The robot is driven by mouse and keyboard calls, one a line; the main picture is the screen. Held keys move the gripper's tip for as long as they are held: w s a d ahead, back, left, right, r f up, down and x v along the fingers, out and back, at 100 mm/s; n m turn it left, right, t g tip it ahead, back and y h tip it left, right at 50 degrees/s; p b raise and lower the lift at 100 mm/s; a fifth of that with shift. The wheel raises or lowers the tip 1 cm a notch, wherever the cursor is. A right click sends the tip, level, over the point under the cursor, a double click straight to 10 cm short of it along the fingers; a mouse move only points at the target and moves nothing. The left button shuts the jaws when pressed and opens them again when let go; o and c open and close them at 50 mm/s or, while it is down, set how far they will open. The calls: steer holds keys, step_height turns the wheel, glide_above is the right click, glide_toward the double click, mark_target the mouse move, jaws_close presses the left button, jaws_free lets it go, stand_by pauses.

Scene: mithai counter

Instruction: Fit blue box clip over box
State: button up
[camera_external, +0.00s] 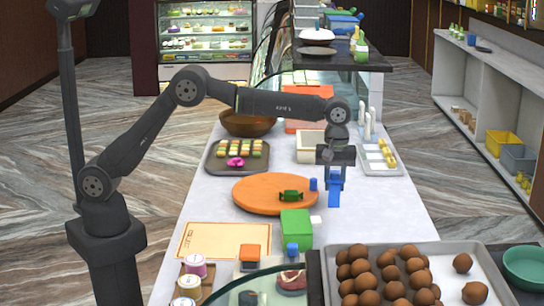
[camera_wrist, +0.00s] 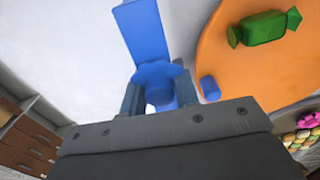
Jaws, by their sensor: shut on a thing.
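My gripper (camera_external: 335,170) points down over the counter, right of the round orange board. It is shut on the blue clip (camera_external: 334,192), which hangs below the fingers. In the wrist view the clip (camera_wrist: 145,32) is a long flat blue piece with a wider part between the two fingers of my gripper (camera_wrist: 160,92). A green box (camera_external: 296,224) stands on the counter in front of the board, apart from the clip. A small orange-topped box (camera_external: 250,253) is farther front left. I cannot tell which box the clip belongs to.
The orange board (camera_external: 252,195) carries a green wrapped sweet (camera_external: 291,195). A small blue cylinder (camera_external: 313,184) is at its right edge. A small white block (camera_external: 316,220) and a blue piece (camera_external: 292,250) are near the green box. A tray of brown balls (camera_external: 488,262) fills the front right.

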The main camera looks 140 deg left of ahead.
steer(key=w+d+r, duration=0.2)
steer(key=d+r, duration=0.4)
steer(key=d, duration=0.4)
step_height(320, 180, up, 3)
steer(key=n, duration=0.2)
glide_above(296, 221)
steer(key=shift+f, duration=3.65)
steer(key=shift+f, duration=0.15)
steer(key=shift+f, duration=0.2)
steer(key=shift+f, duration=0.1)
steer(key=shift+f, duration=0.65)
steer(key=o, duration=1)
